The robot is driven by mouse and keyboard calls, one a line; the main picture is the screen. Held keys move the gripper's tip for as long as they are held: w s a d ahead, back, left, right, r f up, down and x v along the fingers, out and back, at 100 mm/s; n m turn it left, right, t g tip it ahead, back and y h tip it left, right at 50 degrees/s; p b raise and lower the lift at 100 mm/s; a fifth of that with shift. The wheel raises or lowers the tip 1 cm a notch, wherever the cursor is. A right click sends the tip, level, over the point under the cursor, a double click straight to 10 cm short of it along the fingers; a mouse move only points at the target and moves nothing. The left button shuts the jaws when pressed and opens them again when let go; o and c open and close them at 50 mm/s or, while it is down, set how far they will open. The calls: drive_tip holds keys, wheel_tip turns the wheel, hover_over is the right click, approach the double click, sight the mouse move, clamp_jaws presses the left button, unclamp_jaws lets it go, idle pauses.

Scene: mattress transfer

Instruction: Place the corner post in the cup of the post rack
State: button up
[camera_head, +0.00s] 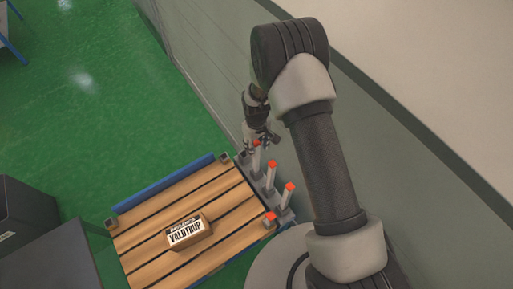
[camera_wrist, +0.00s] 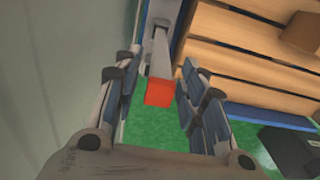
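Three upright grey corner posts with orange-red tops stand in a row at the pallet's right side in the head view: a far one (camera_head: 256,157), a middle one (camera_head: 271,177) and a near one (camera_head: 286,202). They rise from the grey post rack (camera_head: 260,187); its cups are too small to make out. My gripper (camera_head: 262,139) is above the far end of the row, by the far post's top. In the wrist view my gripper (camera_wrist: 160,75) is open, with a red-topped post (camera_wrist: 158,92) between its fingers and visible gaps on both sides.
A wooden-slat pallet (camera_head: 160,212) with blue edges carries a cardboard box (camera_head: 190,232) labelled VALDTRUP. A short orange-topped piece (camera_head: 270,216) is at its near right corner. A grey-green wall (camera_head: 400,160) runs close along the right. Dark bins (camera_head: 25,215) stand left; green floor is open beyond.

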wheel_tip(320, 180, up, 8)
drive_tip(key=shift+r+p, duration=0.15)
drive_tip(key=shift+p, duration=0.85)
drive_tip(key=s+d+r+m+t, duration=0.1)
drive_tip(key=s+d+r, duration=0.15)
drive_tip(key=r, duration=0.65)
drive_tip(key=s+d+r+m, duration=0.1)
drive_tip(key=s+d+r, duration=0.15)
drive_tip(key=r, duration=0.55)
drive_tip(key=s+d+r+m+t, duration=0.1)
drive_tip(key=d+r, duration=0.2)
drive_tip(key=r, duration=0.6)
drive_tip(key=s+d+r+m+t, duration=0.1)
drive_tip(key=s+d+r+m, duration=0.1)
drive_tip(key=s, duration=0.8)
drive_tip(key=s+d+r+m+t, duration=0.1)
drive_tip(key=s+d+r, duration=0.3)
drive_tip(key=s+r, duration=0.3)
drive_tip(key=s, duration=0.2)
drive_tip(key=shift+s+d+r+m+t, duration=0.2)
drive_tip(key=shift+s+m+t, duration=0.1)
drive_tip(key=shift+s+m, duration=0.1)
